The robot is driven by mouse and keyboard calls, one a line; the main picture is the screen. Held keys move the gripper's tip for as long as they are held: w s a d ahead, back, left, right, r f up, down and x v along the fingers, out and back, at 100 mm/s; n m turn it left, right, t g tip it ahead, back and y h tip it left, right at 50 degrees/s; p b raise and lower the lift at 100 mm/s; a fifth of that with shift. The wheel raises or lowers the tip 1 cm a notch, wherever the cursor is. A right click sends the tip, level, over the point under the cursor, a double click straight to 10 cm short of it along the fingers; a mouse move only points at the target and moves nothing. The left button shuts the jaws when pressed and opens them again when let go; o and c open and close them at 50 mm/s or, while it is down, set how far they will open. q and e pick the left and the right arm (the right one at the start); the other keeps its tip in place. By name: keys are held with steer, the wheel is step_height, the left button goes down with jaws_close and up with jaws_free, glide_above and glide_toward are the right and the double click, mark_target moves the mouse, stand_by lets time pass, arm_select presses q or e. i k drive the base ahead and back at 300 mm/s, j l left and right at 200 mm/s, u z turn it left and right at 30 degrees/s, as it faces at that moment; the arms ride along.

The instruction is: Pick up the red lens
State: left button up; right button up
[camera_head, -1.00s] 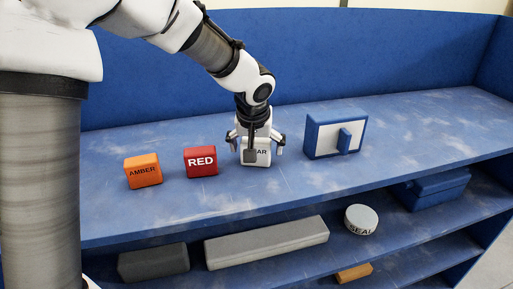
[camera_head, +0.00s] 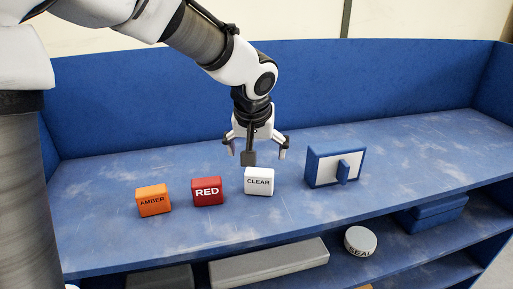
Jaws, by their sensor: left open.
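The red lens (camera_head: 207,191) is a small red block with the white word RED, standing on the blue shelf top (camera_head: 110,235). An orange block marked AMBER (camera_head: 153,200) stands to its left and a white block marked CLEAR (camera_head: 259,182) to its right. My left gripper (camera_head: 256,153) is open and empty, pointing down just above and behind the CLEAR block, to the right of the red lens. My right gripper is not in view.
A blue and white box with a blue handle (camera_head: 334,167) stands right of the CLEAR block. A blue back panel (camera_head: 130,110) rises behind. The lower shelf holds a long grey bar (camera_head: 270,264), a round SEAL tin (camera_head: 360,241) and a blue case (camera_head: 438,212). The shelf's front left is clear.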

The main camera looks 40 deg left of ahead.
mark_target(207, 190)
steer(key=u, duration=1.45)
